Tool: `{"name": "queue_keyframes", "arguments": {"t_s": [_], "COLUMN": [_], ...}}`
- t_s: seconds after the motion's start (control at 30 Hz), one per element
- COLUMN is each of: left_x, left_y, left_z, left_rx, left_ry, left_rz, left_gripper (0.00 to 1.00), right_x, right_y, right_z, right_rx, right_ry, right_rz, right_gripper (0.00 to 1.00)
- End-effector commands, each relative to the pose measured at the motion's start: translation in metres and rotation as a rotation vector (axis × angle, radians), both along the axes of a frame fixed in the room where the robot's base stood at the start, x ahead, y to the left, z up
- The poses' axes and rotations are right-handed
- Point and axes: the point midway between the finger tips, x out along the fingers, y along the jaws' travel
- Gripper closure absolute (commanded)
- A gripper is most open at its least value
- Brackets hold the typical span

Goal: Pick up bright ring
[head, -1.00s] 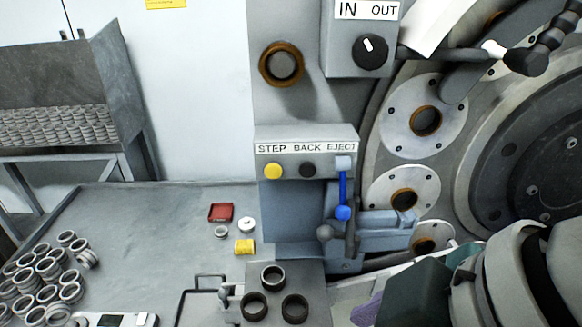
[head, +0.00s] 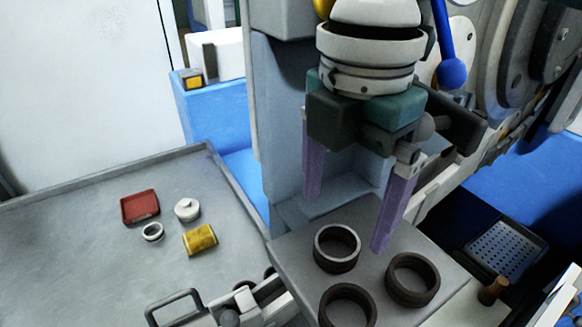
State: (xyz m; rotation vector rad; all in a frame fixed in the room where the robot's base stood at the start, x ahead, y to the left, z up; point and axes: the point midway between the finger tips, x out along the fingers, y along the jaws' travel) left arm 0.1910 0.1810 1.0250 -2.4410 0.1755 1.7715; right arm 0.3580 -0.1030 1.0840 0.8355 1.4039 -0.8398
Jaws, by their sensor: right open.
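My right gripper (head: 347,222) points down with its two purple fingers wide apart and nothing between them. It hangs just above and behind a grey block (head: 290,258) that bears three rings. The ring with the brighter, paler rim (head: 337,265) is nearest the fingers, below the gap between them. Two darker rings, one to the right (head: 412,293) and one in front (head: 347,292), stand close to it. All three lie flat with open centres. My left gripper is not in view.
The grey table at left holds a red tray (head: 140,207), a white lidded piece (head: 187,210), a small pale ring (head: 152,232) and a yellow block (head: 200,240). A metal handle (head: 175,298) stands left of the block. The machine's blue lever (head: 452,72) is at upper right.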

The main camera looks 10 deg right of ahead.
Motion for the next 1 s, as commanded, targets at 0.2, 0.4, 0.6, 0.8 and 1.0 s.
{"name": "queue_keyframes", "arguments": {"t_s": [0.2,0.4,0.6,0.8,1.0], "left_x": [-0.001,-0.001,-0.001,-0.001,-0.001], "left_y": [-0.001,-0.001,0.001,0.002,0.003], "left_z": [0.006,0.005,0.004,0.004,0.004], "left_rx": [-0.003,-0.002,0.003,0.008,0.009], "left_ry": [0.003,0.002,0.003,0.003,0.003], "left_rz": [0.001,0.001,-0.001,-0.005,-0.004], "left_gripper": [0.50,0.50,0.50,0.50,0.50], "right_x": [-0.004,-0.004,-0.003,-0.003,-0.003], "right_y": [0.001,0.001,0.001,0.001,0.001], "right_z": [-0.033,-0.050,-0.050,-0.050,-0.050], "right_rx": [0.000,0.001,0.002,0.001,0.001], "right_ry": [0.002,0.000,-0.001,-0.002,-0.002], "right_rz": [-0.001,0.001,0.001,0.000,0.000], "right_gripper": [0.01,0.01,0.03,0.25,0.48]}}
